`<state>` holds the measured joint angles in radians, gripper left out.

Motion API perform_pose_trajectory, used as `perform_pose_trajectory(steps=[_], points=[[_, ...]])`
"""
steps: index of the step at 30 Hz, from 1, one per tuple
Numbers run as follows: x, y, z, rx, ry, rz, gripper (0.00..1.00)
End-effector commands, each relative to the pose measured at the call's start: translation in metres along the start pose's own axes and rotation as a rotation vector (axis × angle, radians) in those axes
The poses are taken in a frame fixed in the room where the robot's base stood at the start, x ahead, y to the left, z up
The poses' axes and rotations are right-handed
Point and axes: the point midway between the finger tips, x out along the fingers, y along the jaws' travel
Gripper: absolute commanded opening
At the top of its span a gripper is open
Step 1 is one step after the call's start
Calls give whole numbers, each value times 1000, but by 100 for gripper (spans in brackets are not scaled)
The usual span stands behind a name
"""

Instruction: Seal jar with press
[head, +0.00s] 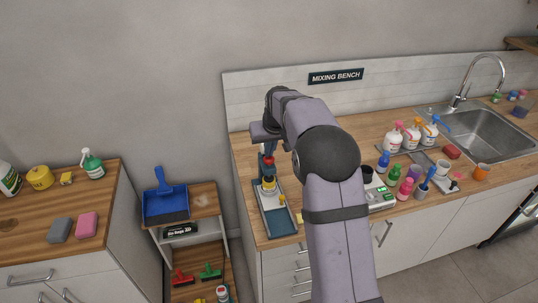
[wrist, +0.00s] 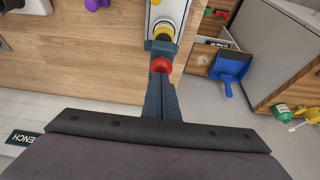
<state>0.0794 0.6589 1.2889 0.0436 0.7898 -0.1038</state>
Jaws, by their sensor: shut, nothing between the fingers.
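The press stands at the left end of the mixing bench, with a dark teal base (head: 280,228) and a red knob (head: 269,160). The knob (wrist: 160,65) also shows in the wrist view, with a dark teal part of the press (wrist: 161,47) beside it. A jar with a yellow top (head: 268,182) is in the press below the knob; its yellow part (wrist: 164,31) shows beyond the knob in the wrist view. My gripper (wrist: 160,80) is shut and empty, its fingertips right at the red knob. I cannot tell whether they touch it.
Left of the bench, a low shelf holds a blue dustpan (head: 166,202). To the right on the bench are a scale (head: 381,199), several coloured bottles, spray bottles (head: 394,138) and a sink (head: 490,135). My arm hides part of the middle bench.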

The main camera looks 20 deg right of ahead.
Motion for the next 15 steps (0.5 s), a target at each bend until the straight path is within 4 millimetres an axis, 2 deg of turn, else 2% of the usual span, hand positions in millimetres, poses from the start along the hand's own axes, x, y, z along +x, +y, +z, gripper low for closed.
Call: perform_pose_trajectory(steps=[1,7,15], points=[[5,0,6,0,-15,-1,0],[4,0,6,0,-18,-1,0],[-11,0,-1,0,-17,-1,0]])
